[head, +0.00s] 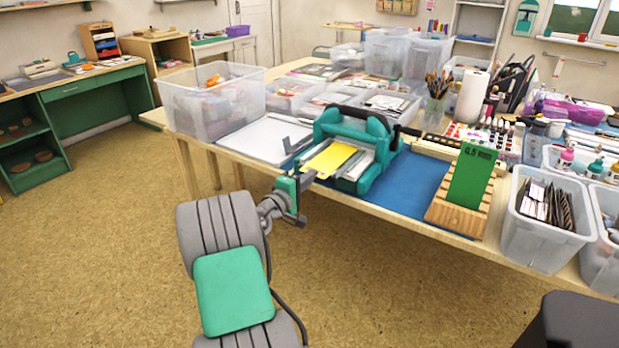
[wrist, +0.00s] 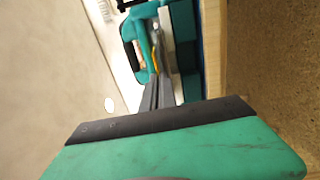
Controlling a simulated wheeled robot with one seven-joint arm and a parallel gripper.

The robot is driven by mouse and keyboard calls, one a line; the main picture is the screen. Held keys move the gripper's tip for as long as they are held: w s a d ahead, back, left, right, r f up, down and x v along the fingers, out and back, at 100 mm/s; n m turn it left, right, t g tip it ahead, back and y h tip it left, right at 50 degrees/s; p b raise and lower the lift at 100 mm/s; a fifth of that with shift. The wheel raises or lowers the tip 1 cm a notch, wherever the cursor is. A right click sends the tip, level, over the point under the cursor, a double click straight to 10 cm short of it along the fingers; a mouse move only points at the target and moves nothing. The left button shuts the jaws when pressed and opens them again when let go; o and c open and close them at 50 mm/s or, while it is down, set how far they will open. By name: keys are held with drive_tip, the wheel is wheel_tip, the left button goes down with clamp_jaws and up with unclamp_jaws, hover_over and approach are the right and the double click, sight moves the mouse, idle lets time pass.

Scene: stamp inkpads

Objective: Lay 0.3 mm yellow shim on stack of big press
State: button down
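The yellow shim (head: 331,160) is a flat sheet over the near-left side of the teal press (head: 384,166), partly under its arch. I cannot tell whether it rests fully on the stack or is held just above it. My gripper (head: 308,179) is at the shim's near-left edge, with its fingers close together and apparently shut on that edge. In the wrist view the fingers (wrist: 158,92) point at the press, and the shim (wrist: 153,61) shows as a thin yellow sliver beyond the tips. The stack under the shim is mostly hidden.
The press stands on a blue mat (head: 412,184) near the table's front edge. A wooden rack (head: 457,217) holds a green shim (head: 471,174) on the right. A white tray (head: 262,139) lies left, a clear bin (head: 212,104) beyond it. More bins (head: 545,232) stand far right.

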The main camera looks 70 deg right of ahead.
drive_tip(key=shift+f, duration=0.1)
drive_tip(key=c, duration=1.6)
unclamp_jaws()
drive_tip(key=shift+w+a, duration=0.2)
drive_tip(key=shift+a, duration=1.05)
drive_tip(key=shift+w+a, duration=0.15)
drive_tip(key=shift+a, duration=1.1)
